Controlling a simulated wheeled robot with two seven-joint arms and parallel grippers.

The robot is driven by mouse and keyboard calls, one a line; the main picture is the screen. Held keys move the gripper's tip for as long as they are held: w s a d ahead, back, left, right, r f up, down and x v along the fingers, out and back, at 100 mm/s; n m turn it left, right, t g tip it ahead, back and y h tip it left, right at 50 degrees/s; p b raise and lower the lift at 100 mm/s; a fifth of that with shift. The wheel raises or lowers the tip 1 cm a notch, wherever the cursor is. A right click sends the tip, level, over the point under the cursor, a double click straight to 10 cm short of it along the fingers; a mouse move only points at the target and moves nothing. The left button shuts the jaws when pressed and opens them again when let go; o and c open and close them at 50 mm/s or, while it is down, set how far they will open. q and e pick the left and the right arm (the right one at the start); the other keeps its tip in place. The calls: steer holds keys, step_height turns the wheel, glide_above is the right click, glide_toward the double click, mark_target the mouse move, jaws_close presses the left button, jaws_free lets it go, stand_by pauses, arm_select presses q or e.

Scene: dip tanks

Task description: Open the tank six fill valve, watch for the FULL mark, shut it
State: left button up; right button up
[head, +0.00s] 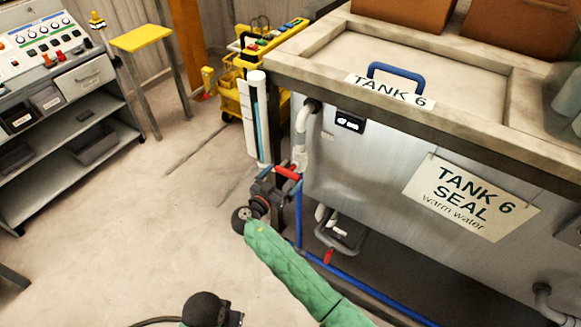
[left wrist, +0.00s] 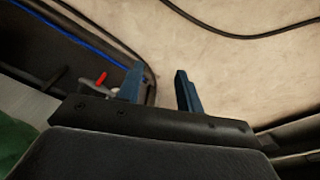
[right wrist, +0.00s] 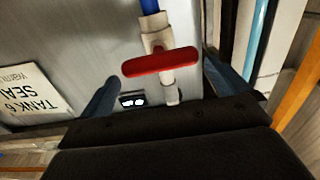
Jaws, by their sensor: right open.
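The red valve handle (head: 287,172) sits on the pipe at the left corner of tank six (head: 340,160). In the right wrist view the handle (right wrist: 160,64) lies across its pale pipe. My right gripper (head: 277,187) is open at the handle, its fingers on either side and apart from it. A sight tube with a blue strip (head: 262,120) stands beside the corner; it also shows in the right wrist view (right wrist: 257,45). I cannot make out a FULL mark or the level. My left gripper (left wrist: 159,72) is open and empty above the floor, outside the head view.
A second red handle (head: 328,256) sits low by the blue pipe (head: 375,293). A small dark display (head: 350,121) is on the tank front. A yellow cart (head: 229,95), yellow stool (head: 141,38) and control console (head: 45,50) stand behind and left. The floor between is clear.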

mark_target(286, 174)
arm_select(q)
step_height(286, 174, down, 8)
steer(key=p, duration=0.1)
steer(key=shift+w+f+p, duration=0.25)
steer(key=shift+w+p, duration=0.1)
arm_select(e)
steer(key=x, duration=0.5)
steer(key=shift+w+d, duration=0.1)
steer(key=c, duration=0.7)
